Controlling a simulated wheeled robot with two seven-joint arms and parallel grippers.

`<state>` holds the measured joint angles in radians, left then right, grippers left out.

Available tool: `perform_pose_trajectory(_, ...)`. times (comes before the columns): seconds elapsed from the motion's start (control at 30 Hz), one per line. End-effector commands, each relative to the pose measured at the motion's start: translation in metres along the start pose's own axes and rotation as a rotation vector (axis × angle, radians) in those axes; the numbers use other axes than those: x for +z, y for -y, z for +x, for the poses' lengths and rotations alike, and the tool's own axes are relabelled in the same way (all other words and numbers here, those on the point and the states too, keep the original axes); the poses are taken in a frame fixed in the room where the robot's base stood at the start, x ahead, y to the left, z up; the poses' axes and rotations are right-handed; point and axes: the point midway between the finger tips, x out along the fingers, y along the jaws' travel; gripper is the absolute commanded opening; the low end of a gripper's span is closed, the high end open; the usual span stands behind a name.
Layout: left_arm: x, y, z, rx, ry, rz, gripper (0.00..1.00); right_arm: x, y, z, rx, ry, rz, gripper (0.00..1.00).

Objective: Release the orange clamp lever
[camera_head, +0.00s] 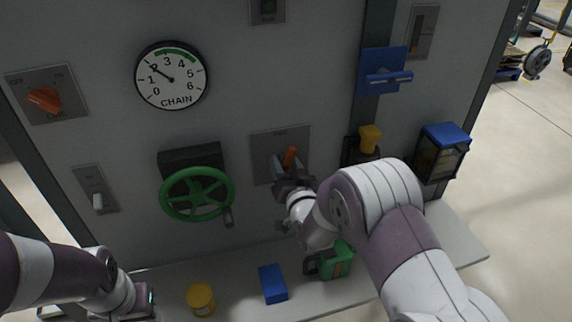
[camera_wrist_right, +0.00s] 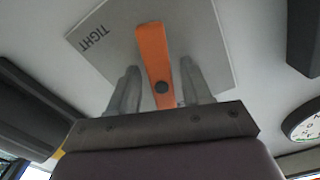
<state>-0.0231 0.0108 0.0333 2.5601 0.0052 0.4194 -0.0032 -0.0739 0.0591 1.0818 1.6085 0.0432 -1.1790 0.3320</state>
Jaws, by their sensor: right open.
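The orange clamp lever (camera_head: 290,154) sits on a grey plate (camera_head: 265,143) in the middle of the wall panel. In the right wrist view the lever (camera_wrist_right: 152,50) runs up from its dark pivot, and the plate (camera_wrist_right: 105,48) reads TIGHT. My right gripper (camera_head: 284,167) is open at the lever, and in the right wrist view its fingers (camera_wrist_right: 158,82) stand one on each side, with gaps beside the lever. My left gripper (camera_head: 146,302) is low at the left over the shelf, and its fingers are unclear.
A green handwheel (camera_head: 198,194) stands out left of the lever. A yellow handle (camera_head: 370,137) and a blue-topped box (camera_head: 444,137) are to its right. The shelf (camera_head: 235,285) below holds a yellow can (camera_head: 201,299), a blue block (camera_head: 272,283) and a green item (camera_head: 337,262).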

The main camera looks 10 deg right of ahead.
Motion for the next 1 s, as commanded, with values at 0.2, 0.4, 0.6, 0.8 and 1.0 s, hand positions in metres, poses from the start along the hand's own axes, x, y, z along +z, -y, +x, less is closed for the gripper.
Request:
perform_pose_trajectory(0.2, 0.000, 0.000, 0.000, 0.000, 0.000, 0.000, 0.43, 0.000, 0.000, 0.000, 0.000, 0.000, 0.000, 0.00)
perform_pose_trajectory(0.4, 0.002, 0.000, 0.015, 0.000, 0.000, 0.000, 0.43, 0.006, -0.002, -0.001, -0.001, -0.002, -0.081, 0.00)
perform_pose_trajectory(0.6, 0.005, 0.000, 0.038, 0.000, 0.000, 0.000, 0.43, 0.004, -0.001, -0.001, -0.001, -0.003, -0.331, 0.00)
perform_pose_trajectory(0.8, 0.004, 0.000, 0.036, 0.000, 0.000, 0.000, 0.43, 0.001, 0.000, -0.001, 0.000, 0.002, -0.368, 0.00)
perform_pose_trajectory(1.0, 0.004, 0.000, 0.036, 0.000, 0.000, 0.000, 0.43, 0.001, 0.000, -0.001, 0.000, 0.002, -0.366, 0.49)
